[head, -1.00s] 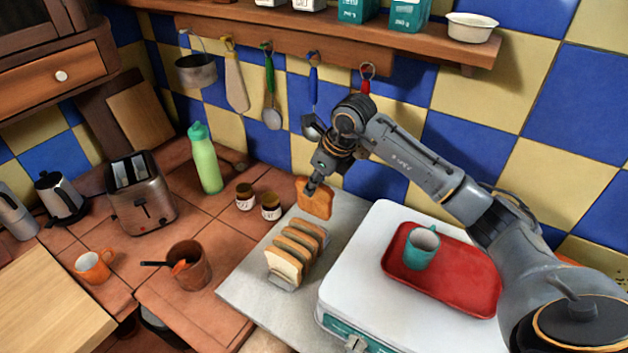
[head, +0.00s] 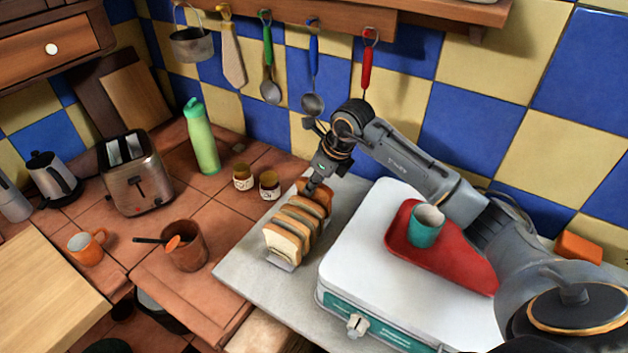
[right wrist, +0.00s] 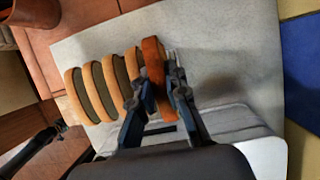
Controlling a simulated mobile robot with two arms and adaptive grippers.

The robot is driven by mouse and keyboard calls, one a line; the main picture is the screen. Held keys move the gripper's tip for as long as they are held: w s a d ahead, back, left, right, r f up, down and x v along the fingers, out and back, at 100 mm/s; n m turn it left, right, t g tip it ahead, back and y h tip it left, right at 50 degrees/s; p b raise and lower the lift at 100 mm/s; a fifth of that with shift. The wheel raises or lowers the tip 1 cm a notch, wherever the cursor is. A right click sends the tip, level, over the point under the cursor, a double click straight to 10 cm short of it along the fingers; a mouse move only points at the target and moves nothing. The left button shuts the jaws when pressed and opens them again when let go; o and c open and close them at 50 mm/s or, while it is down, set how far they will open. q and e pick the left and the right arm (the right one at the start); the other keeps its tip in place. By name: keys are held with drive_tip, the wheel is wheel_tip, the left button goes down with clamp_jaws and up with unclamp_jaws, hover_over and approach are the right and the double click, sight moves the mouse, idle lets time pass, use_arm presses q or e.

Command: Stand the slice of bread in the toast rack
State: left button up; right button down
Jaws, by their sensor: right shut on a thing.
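My right gripper (head: 311,189) is shut on the slice of bread (head: 326,190), brown-crusted and upright. In the right wrist view the fingers (right wrist: 158,92) grip this slice (right wrist: 153,58) from its two faces. The toast rack (head: 284,265) stands on the grey slab, with several slices (head: 296,227) upright in a row. The held slice is at the far end of that row, close to the last slice and parallel to it. Its lower edge is hidden, so I cannot tell whether it rests in a slot.
A white appliance (head: 363,265) with a red tray (head: 455,262) and teal cup (head: 426,226) stands right of the rack. Two small jars (head: 269,185), a green bottle (head: 203,138) and a toaster (head: 137,175) are to the left. The grey slab (head: 241,271) is bare before the rack.

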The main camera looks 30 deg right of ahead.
use_arm(q)
drive_tip(key=shift+w+f, duration=0.15)
drive_tip(key=shift+w, duration=0.2)
use_arm(e)
drive_tip(key=shift+f, duration=0.1)
drive_tip(key=c, duration=1.3)
unclamp_jaws()
drive_tip(key=shift+o, duration=0.2)
use_arm(q)
drive_tip(key=shift+s, duration=0.1)
use_arm(e)
drive_tip(key=v, duration=1.2)
